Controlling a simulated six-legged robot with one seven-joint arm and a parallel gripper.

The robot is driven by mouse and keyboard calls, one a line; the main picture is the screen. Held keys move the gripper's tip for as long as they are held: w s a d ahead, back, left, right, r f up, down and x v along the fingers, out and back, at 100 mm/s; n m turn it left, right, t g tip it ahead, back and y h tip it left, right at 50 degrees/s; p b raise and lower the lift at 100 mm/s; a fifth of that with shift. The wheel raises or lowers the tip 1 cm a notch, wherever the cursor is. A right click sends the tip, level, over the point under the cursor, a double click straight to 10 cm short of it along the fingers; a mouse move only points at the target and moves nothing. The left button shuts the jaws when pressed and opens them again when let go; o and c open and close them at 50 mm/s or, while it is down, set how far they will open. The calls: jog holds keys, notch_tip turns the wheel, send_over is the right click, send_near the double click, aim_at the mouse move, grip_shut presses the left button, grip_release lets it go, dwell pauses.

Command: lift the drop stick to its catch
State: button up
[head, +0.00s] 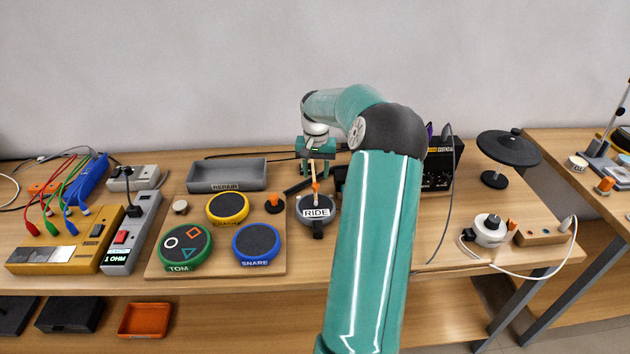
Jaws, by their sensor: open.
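A pale wooden stick (312,171), which looks like the drop stick, stands steeply over the grey round pad labelled RIDE (317,220). A small orange part (316,187) shows at its lower end, by the pad's far edge. My gripper (314,160) is at the stick's upper end, small in the view and pointing down. Its jaws are open. Whether the stick lies between the fingers or just in front of them I cannot tell. The catch cannot be made out clearly; a dark bar (298,185) lies beside the stick.
A black amplifier (444,165) and cymbal pad (508,148) stand right. My arm hides the middle.

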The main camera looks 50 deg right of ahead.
aim_at(316, 184)
notch_tip(316, 184, down, 4)
jog(key=shift+w+f, duration=0.1)
grip_shut()
